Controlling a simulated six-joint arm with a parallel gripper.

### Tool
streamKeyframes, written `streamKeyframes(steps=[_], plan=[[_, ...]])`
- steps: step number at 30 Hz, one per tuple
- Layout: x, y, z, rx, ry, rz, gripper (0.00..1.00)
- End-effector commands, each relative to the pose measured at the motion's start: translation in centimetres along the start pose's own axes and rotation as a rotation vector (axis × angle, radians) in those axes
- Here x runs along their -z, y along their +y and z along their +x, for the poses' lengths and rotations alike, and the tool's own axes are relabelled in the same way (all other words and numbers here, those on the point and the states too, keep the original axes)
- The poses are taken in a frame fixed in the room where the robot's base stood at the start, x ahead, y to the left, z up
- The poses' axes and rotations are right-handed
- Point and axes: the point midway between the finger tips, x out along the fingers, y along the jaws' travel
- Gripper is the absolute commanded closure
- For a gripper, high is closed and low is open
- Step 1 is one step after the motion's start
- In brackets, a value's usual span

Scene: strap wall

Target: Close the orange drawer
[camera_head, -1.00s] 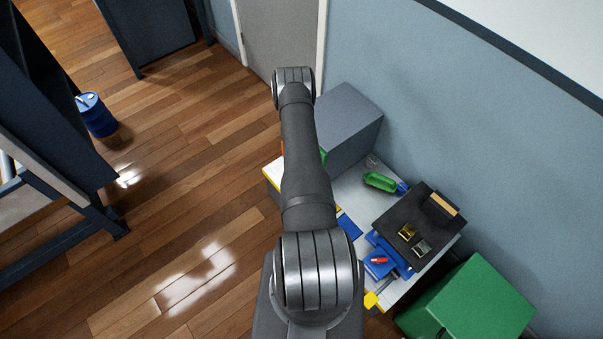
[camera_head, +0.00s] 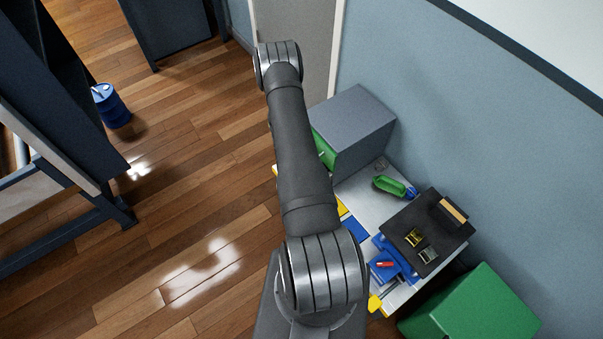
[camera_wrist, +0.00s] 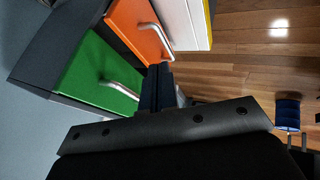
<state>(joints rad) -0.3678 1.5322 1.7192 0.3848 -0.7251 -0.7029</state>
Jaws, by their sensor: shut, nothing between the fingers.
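The orange drawer (camera_wrist: 138,28) shows in the wrist view as an orange front with a silver bar handle, beside a green drawer (camera_wrist: 92,75) of the same grey cabinet (camera_head: 357,118). In the head view my arm hides the orange front; the green front shows. How far the orange drawer stands out is hard to tell. My gripper (camera_wrist: 158,75) is shut and empty, its dark fingertips close to the orange drawer's handle and front. I cannot tell whether they touch. The gripper is hidden in the head view.
The cabinet stands on a white table (camera_head: 357,191) against the blue wall. A green bottle-like item (camera_head: 389,185), a black board (camera_head: 425,228) and blue bins lie nearby. A green box (camera_head: 480,305) stands at lower right. A blue barrel (camera_head: 112,106) stands left on open floor.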

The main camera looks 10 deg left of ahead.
Motion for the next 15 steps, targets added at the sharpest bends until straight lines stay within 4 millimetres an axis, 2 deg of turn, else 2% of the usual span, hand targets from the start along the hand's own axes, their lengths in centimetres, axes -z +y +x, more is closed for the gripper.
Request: streamKeyframes(steps=[5, 9, 12, 15], plan=[[1.5, -4.9, 0.9, 0.188, 0.001, -0.148, 1.00], [1.9, -9.4, 1.1, 0.368, -0.032, -0.354, 1.00], [1.5, -11.6, 1.1, 0.463, -0.074, -0.521, 1.00], [1.0, -12.8, 1.2, 0.525, -0.127, -0.700, 1.00]])
